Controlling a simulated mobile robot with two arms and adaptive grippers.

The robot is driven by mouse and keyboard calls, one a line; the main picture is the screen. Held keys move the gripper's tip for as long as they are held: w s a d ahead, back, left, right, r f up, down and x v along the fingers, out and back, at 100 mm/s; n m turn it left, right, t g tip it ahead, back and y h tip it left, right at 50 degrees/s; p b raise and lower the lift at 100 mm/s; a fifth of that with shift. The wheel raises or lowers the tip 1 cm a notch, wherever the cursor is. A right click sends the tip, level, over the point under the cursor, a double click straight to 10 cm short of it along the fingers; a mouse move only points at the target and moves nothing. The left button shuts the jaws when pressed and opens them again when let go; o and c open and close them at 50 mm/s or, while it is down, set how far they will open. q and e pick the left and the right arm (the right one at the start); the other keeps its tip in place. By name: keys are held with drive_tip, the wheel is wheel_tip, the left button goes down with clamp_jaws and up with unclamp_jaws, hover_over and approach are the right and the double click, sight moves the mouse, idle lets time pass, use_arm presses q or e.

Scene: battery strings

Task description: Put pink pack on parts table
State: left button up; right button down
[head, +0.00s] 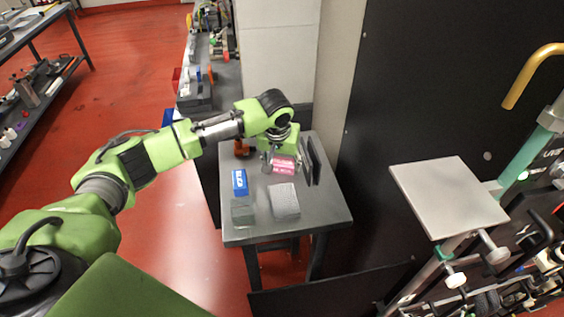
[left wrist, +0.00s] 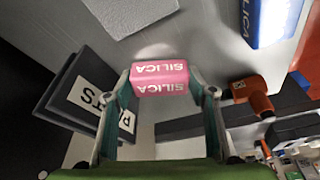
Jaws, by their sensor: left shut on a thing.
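The pink pack (head: 284,164), lettered "SILICA", is between the fingers of my left gripper (head: 282,158) in the head view. In the left wrist view the left gripper (left wrist: 160,95) is shut on the pink pack (left wrist: 160,75), one finger at each end. The pack is over the back part of the small grey table (head: 300,231); I cannot tell whether it touches the top. A dark upright sign (head: 313,162) stands just right of it. The sign's label in the left wrist view (left wrist: 97,98) is partly hidden and reads like "PARTS". My right gripper is not in view.
On the table are a blue box (head: 240,183), a light grey block (head: 284,201), a darker grey block (head: 243,213) and an orange-brown item (head: 241,148). A dark wall panel (head: 375,120) rises to the right. The table's front strip is clear.

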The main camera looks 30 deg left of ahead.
use_arm(q)
drive_tip(key=o, duration=0.8)
drive_tip(key=shift+f, duration=0.1)
drive_tip(key=shift+o, duration=0.2)
drive_tip(key=shift+d+r, duration=0.1)
drive_tip(key=shift+r, duration=0.3)
drive_tip(key=b+v, duration=0.1)
drive_tip(key=v, duration=1)
drive_tip(key=shift+s+r, duration=0.2)
drive_tip(key=shift+r, duration=0.05)
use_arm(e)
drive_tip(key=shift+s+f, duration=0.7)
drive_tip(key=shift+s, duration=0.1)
